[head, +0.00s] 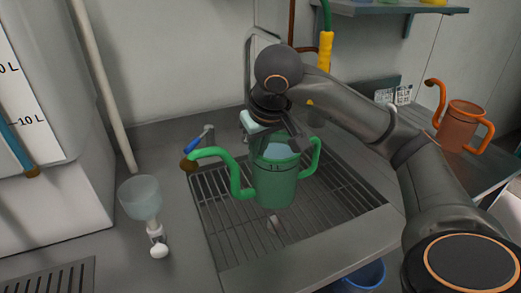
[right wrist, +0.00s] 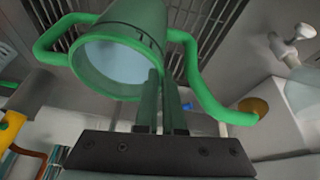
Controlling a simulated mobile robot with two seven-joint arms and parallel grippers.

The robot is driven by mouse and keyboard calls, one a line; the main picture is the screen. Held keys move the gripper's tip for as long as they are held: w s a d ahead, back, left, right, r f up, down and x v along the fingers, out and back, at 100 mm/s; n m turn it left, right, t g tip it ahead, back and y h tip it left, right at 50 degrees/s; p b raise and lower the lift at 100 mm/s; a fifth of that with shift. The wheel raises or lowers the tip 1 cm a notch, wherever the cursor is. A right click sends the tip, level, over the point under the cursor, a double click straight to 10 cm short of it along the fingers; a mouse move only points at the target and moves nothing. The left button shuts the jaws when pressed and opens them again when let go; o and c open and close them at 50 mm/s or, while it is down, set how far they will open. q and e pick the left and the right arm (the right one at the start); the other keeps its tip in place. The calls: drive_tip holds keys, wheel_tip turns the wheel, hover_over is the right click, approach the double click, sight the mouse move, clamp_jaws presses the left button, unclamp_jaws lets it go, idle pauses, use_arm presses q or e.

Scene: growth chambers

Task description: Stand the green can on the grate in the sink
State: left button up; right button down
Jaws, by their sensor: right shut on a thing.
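The green can (head: 275,185) has a curved spout on the left and a handle on the right. It is upright over the grate (head: 335,215) in the sink. My right gripper (head: 285,140) is shut on the can's rim from above. In the right wrist view, the two fingers (right wrist: 160,108) pinch the wall of the can (right wrist: 140,30), with the grate (right wrist: 205,35) beyond it. I cannot tell whether the can's base touches the grate. The left gripper is not in view.
A blue-handled tap (head: 196,146) stands behind the grate. A funnel-like clear vessel (head: 142,198) is left of the sink. An orange can (head: 462,125) stands on the right counter. A blue bucket (head: 362,275) is below the front edge. The grate's front part is clear.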

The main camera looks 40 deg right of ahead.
sight(253, 174)
drive_tip(key=x, duration=0.3)
drive_tip(key=shift+f, duration=0.15)
drive_tip(key=shift+f+b, duration=0.3)
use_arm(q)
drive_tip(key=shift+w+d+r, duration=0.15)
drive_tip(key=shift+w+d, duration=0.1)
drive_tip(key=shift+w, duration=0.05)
use_arm(e)
drive_tip(key=shift+f, duration=0.1)
drive_tip(key=shift+f, duration=0.1)
drive_tip(key=c, duration=1)
unclamp_jaws()
drive_tip(key=shift+s+f, duration=0.1)
drive_tip(key=shift+s, duration=0.05)
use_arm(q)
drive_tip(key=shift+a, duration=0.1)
